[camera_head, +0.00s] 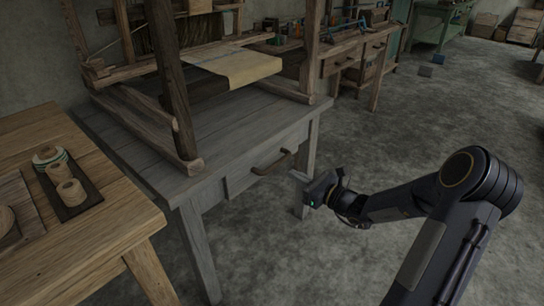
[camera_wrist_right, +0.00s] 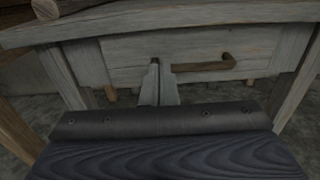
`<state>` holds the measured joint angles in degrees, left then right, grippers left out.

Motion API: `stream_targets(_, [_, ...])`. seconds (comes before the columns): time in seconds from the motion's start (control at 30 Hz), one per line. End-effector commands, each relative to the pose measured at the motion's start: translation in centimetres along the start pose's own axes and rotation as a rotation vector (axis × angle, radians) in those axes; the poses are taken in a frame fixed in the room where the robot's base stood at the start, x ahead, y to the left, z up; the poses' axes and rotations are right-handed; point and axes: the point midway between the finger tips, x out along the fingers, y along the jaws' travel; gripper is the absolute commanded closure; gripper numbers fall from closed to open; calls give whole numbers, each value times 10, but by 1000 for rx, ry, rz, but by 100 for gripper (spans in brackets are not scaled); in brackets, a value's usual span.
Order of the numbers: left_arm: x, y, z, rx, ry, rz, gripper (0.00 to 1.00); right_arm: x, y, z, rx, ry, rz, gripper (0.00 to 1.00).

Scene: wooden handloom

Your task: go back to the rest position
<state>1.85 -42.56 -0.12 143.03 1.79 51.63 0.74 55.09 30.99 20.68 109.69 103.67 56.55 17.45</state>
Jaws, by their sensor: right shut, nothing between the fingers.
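My right gripper (camera_head: 299,176) is at the front of the grey wooden table, close to its drawer. In the right wrist view its two grey fingers (camera_wrist_right: 155,66) are together with nothing between them. The drawer (camera_head: 240,172) has a brown wooden handle (camera_head: 272,164). The gap in depth between fingertips and drawer front is hard to tell. My left gripper is in neither view.
A wooden handloom with cream cloth (camera_head: 238,68) stands on the grey table (camera_head: 137,143). At left, a brown table (camera_head: 95,238) holds a dark tray (camera_head: 84,204) with several thread spools (camera_head: 58,172). A workbench (camera_head: 340,58) stands behind. The concrete floor at right is largely clear.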

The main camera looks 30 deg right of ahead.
Motion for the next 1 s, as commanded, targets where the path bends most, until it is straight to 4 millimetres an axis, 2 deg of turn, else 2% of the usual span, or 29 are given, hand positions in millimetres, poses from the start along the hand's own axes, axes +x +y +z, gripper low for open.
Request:
stream_targets(0.17, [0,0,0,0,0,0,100,-2,1,0,-4,1,3,100])
stream_targets(0.27, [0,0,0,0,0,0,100,0,16,9,-56,11,51,100])
stream_targets(0.37, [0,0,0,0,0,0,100,3,57,29,-204,39,183,100])
stream_targets(0.47, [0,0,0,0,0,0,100,-7,122,53,-463,82,392,100])
stream_targets(0.5, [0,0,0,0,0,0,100,-17,151,60,-594,99,489,100])
stream_targets(0.6, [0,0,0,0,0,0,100,-54,210,68,-923,138,713,100])
stream_targets(0.7, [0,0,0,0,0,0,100,-96,247,66,-1242,166,894,100])
stream_targets(0.83, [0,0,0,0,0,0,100,-142,266,58,-1574,190,1049,100])
stream_targets(1.0, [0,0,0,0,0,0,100,-182,270,48,-1893,212,1160,100])
